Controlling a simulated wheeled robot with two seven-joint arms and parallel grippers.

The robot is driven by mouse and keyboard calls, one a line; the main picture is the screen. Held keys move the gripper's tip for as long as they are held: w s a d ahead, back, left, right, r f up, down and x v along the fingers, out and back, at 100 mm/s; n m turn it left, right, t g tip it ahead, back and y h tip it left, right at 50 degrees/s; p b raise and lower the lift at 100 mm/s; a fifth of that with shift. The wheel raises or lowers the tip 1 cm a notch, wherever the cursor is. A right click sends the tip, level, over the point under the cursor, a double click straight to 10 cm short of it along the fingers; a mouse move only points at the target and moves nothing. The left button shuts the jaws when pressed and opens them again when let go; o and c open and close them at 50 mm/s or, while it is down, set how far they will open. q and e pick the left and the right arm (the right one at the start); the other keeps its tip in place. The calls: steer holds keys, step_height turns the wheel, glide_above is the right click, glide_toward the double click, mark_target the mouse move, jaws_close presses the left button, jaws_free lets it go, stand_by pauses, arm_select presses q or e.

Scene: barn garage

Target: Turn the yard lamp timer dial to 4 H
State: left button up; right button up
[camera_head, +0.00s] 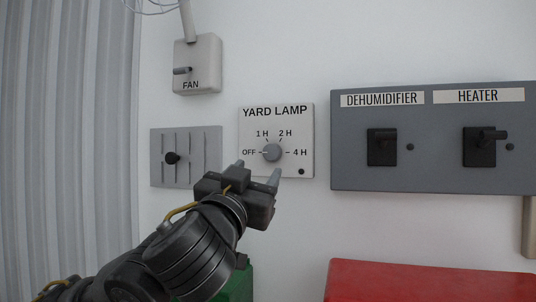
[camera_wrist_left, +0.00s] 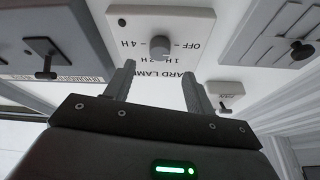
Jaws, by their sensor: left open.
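The yard lamp timer (camera_head: 248,130) is a white panel on the wall, marked OFF, 1 H, 2 H and 4 H. Its round grey dial (camera_head: 272,152) sits in the middle; a small mark on its left side seems to face OFF. My left gripper (camera_head: 257,172) is open and empty, in front of and a little below the dial. In the left wrist view the panel is upside down, and the dial (camera_wrist_left: 158,47) lies beyond the two spread fingertips, roughly centred between them and apart from them. My right gripper is not in view.
A grey slotted panel with a black knob (camera_head: 172,158) is left of the timer. A FAN switch box (camera_head: 197,62) is above left. A grey DEHUMIDIFIER and HEATER panel (camera_head: 430,180) is at right. A red object (camera_head: 430,282) and a green one (camera_head: 238,285) are below.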

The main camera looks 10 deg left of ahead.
mark_target(270, 154)
arm_select(q)
steer(key=p+x, duration=0.1)
steer(key=x, duration=0.5)
steer(key=shift+r, duration=0.15)
steer(key=shift+p+x, duration=0.35)
steer(key=shift+x, duration=0.45)
steer(key=shift+c, duration=0.2)
steer(key=c, duration=0.9)
steer(key=shift+c, duration=0.2)
